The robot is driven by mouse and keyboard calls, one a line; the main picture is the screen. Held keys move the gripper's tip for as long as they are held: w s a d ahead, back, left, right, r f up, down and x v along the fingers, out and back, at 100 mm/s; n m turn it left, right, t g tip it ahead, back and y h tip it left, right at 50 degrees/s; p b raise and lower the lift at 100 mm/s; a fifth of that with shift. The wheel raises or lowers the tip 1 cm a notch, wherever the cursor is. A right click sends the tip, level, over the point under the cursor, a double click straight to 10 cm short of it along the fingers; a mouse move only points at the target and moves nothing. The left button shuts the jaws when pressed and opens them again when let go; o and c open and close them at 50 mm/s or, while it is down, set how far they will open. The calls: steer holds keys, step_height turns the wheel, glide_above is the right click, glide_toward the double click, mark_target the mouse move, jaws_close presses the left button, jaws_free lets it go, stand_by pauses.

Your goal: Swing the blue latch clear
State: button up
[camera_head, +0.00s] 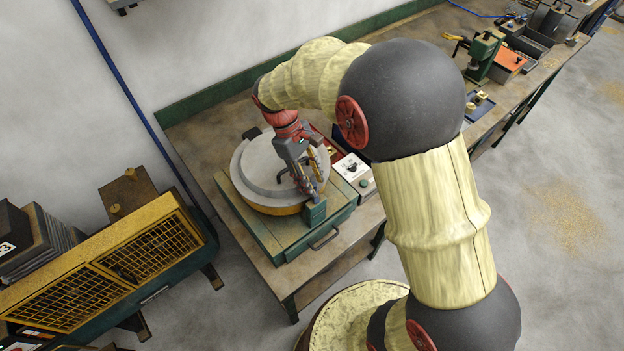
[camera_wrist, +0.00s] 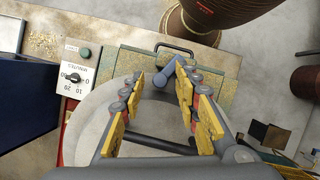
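The blue latch (camera_wrist: 164,74) is a short blue-grey bar at the near rim of a round grey lid (camera_wrist: 95,113). In the wrist view it lies between my fingertips, closer to the right one. My gripper (camera_wrist: 160,80) is open, with yellow-padded fingers on either side of the latch. I cannot tell whether a finger touches it. In the head view my gripper (camera_head: 309,190) points down over the lid's right edge (camera_head: 246,172), above a green block (camera_head: 314,213); the latch is hidden or too small to make out there.
The lid has a dark bar handle (camera_wrist: 160,144). It sits on a green base (camera_head: 268,238) with a front handle (camera_head: 324,240). A white dial box (camera_head: 350,167) stands close to its right. A yellow mesh-fronted cabinet (camera_head: 105,265) is at left; tools and bins fill the bench's far right.

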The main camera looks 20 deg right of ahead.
steer(key=shift+c, duration=1.2)
jaws_close()
steer(key=shift+d, duration=0.1)
steer(key=m+p, duration=0.1)
steer(key=d+m+y+p, duration=0.1)
steer(key=shift+r+m, duration=0.1)
steer(key=shift+m, duration=0.3)
steer(key=m, duration=0.1)
steer(key=d+m+y+p, duration=0.1)
steer(key=m, duration=0.1)
steer(key=shift+s+m+g, duration=0.3)
steer(key=shift+s+g, duration=0.05)
steer(key=shift+g, duration=0.05)
steer(key=shift+s+d+m+t+y+p, duration=0.1)
steer(key=shift+s+d+m+y+p, duration=0.25)
steer(key=shift+m, duration=0.65)
steer(key=shift+s+m+t+y+p, duration=0.15)
steer(key=shift+m+y+p, duration=0.3)
steer(key=shift+m, duration=0.55)
steer(key=shift+s+d+m+t+y+p, duration=0.1)
steer(key=shift+s+d+m+y+p, duration=0.3)
steer(key=shift+m, duration=0.6)
steer(key=shift+w+a, duration=0.1)
steer(key=shift+a, duration=0.1)
steer(key=shift+o, duration=1.8)
jaws_free()
